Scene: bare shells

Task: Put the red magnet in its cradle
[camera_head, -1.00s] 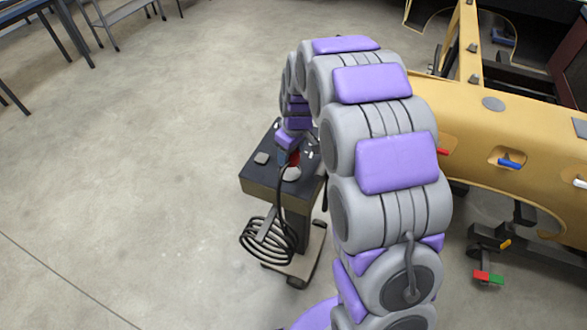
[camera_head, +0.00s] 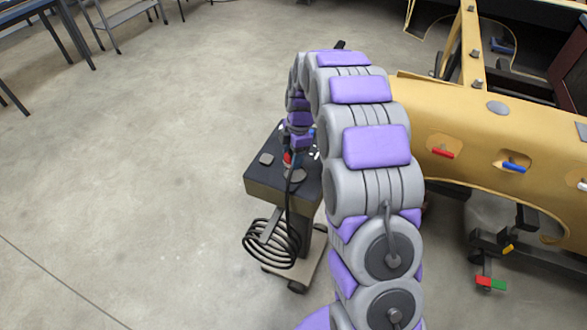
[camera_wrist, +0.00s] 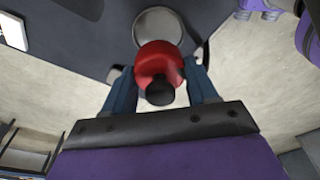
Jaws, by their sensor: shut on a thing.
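The red magnet (camera_wrist: 158,62) is a round red body with a black knob, seen close up in the wrist view. My gripper (camera_wrist: 160,76) is shut on it, with one blue finger on each side. In the head view a small red part of the magnet (camera_head: 287,158) shows under my gripper (camera_head: 292,152), over the dark cart top. A round grey disc (camera_wrist: 157,27) lies just beyond the magnet in the wrist view, and the magnet partly overlaps it in the picture. I cannot tell whether they touch, or which part is the cradle.
The cart (camera_head: 262,183) carries grey round pieces and a coiled black cable (camera_head: 272,243) at its side. A yellow shell (camera_head: 470,120) stands to the right, with red (camera_head: 442,153) and blue (camera_head: 514,168) pieces in recesses. Open floor (camera_head: 110,190) lies left.

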